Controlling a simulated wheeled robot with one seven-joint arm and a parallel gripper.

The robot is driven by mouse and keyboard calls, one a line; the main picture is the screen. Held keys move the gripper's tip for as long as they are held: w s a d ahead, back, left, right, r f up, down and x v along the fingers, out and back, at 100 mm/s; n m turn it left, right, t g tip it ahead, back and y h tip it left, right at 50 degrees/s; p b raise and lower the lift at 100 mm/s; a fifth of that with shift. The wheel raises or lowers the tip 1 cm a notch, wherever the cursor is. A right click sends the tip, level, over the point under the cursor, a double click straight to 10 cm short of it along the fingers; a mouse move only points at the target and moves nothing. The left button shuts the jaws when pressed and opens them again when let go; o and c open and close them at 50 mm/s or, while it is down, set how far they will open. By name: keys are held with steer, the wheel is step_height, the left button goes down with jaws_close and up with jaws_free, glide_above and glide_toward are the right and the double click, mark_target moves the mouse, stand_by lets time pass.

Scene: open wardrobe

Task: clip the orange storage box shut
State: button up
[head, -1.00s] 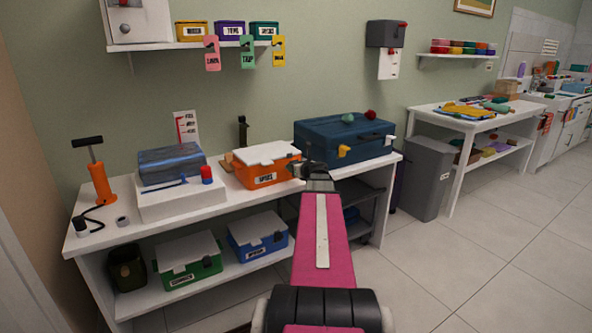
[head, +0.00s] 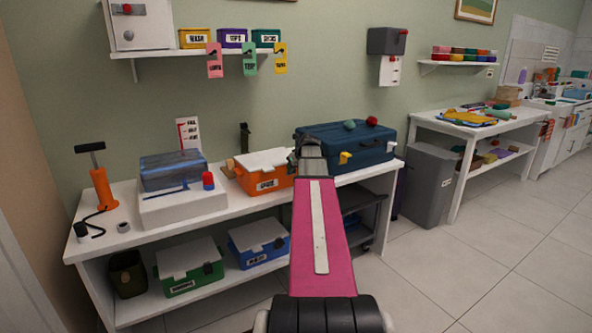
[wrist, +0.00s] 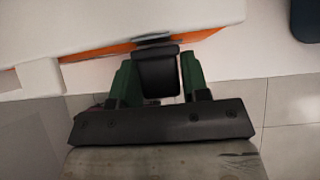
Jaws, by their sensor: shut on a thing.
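The orange storage box (head: 262,181) stands on the white bench with its white lid (head: 262,159) lying on top. In the wrist view the white lid (wrist: 120,20) and a strip of the orange box (wrist: 95,52) show along the top. My gripper (wrist: 157,75) has its green fingers on either side of a black clip (wrist: 157,70) at the box's edge and is shut on it. In the head view my gripper (head: 308,150) is at the box's right end, and my arm hides that end. Whether the clip is fastened cannot be seen.
A blue case (head: 355,150) stands close to the right of the box. Green (head: 190,272) and blue boxes (head: 258,245) sit on the lower shelf.

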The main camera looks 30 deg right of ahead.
steer(key=shift+w+r+g, duration=0.1)
steer(key=shift+w+g, duration=0.1)
steer(key=shift+g, duration=0.3)
steer(key=o, duration=0.8)
steer(key=v, duration=1)
steer(key=shift+s+r, duration=0.2)
steer(key=shift+r, duration=0.1)
